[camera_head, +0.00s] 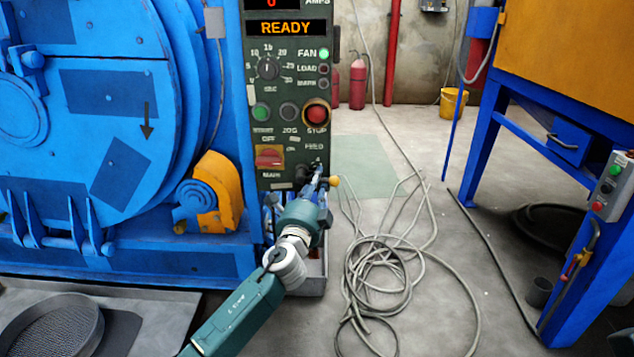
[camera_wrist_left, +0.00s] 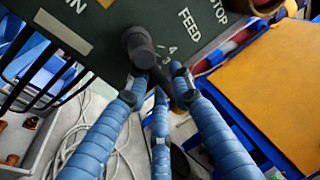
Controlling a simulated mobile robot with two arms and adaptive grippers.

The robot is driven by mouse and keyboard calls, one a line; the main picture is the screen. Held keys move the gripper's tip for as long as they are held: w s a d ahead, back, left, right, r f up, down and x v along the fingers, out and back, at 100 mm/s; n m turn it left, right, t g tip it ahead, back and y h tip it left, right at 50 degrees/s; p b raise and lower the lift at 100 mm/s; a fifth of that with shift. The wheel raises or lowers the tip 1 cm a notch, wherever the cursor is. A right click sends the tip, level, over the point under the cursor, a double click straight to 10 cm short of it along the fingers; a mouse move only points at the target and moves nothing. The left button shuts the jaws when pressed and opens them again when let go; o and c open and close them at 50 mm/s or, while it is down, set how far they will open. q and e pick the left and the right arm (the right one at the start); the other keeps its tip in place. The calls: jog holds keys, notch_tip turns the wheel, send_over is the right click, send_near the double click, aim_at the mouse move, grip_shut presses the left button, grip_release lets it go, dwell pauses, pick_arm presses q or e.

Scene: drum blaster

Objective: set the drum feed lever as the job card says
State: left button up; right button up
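The drum feed lever has a black hub under the FEED label on the dark green control panel (camera_head: 288,100). In the head view its orange-yellow knob (camera_head: 334,181) sticks out to the right, past my gripper. In the left wrist view the black hub (camera_wrist_left: 138,44) and dark arm point down and right, past scale numbers 4 and 3. The exact setting is hard to read. My left gripper (camera_head: 317,183) is at the lever; in the wrist view its blue fingers (camera_wrist_left: 158,82) stand apart around the lever's arm. Contact is unclear. No job card is readable. My right gripper is not in view.
The red main switch (camera_head: 270,157) and red STOP button (camera_head: 317,113) sit close above the lever. The blue drum machine (camera_head: 90,120) fills the left. Coiled cable (camera_head: 385,265) lies on the floor right of my arm. A blue-framed orange cabinet (camera_head: 575,50) stands at right.

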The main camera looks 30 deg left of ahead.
pick_arm(q)
jog(key=shift+o, duration=0.5)
jog(key=v, duration=1.2)
